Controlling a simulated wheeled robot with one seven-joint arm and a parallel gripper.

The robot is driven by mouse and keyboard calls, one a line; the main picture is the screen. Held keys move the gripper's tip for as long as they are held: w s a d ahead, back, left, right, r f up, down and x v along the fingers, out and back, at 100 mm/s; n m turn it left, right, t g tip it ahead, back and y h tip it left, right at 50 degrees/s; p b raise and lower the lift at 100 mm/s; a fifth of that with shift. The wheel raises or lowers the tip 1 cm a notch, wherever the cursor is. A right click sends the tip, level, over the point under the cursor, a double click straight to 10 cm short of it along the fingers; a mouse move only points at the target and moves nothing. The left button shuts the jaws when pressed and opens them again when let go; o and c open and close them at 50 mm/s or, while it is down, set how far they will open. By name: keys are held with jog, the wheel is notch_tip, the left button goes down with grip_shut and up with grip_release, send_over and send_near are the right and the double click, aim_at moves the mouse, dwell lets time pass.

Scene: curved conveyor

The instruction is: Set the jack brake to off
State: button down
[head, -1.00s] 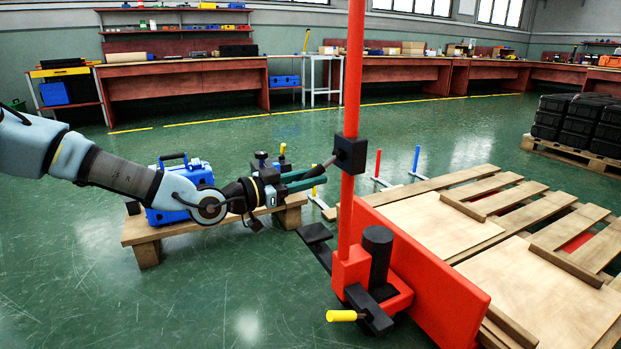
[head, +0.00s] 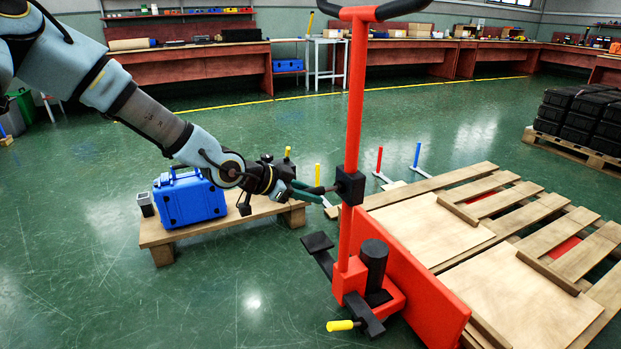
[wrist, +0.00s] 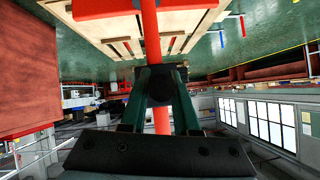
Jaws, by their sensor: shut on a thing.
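The red pallet jack (head: 356,110) stands upright, with a black handle at the top of its mast. A black block (head: 350,187) sits partway up the mast, and a short dark lever (head: 325,189) sticks out of it to the left, nearly level. I take this lever to be the jack brake; no off mark is readable. My gripper (head: 312,192), with dark green fingers, is shut on the lever's outer end. In the wrist view, the fingers (wrist: 158,88) flank the dark lever and block, with the red mast (wrist: 150,25) behind. The fingers hide the lever's tip.
A yellow-tipped pedal (head: 341,325) and black cylinder (head: 374,262) are at the jack's base. Wooden pallets (head: 430,228) lie to the right. A blue case (head: 189,197) sits on a low wooden platform (head: 160,236) under my arm.

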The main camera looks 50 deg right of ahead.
jog(key=r+y+p, duration=0.2)
jog(key=p, duration=0.1)
jog(key=r+t+y+p, duration=0.1)
jog(key=p, duration=0.1)
jog(key=shift+s+d, duration=0.1)
jog(key=shift+d, duration=0.15)
jog(key=shift+d+r+t+y+p, duration=0.2)
jog(key=shift+r+t+y+p, duration=0.15)
jog(key=shift+y+p, duration=0.75)
jog(key=shift+f, duration=0.1)
jog(key=c, duration=0.7)
grip_release()
jog(key=shift+o, duration=0.2)
jog(key=s+p+v, duration=0.1)
jog(key=p+v, duration=0.1)
jog(key=v, duration=0.8)
jog(key=shift+w+a+r+p, duration=0.25)
jog(key=shift+w+a+p, duration=0.05)
jog(key=shift+w+a, duration=0.1)
jog(key=shift+h, duration=0.3)
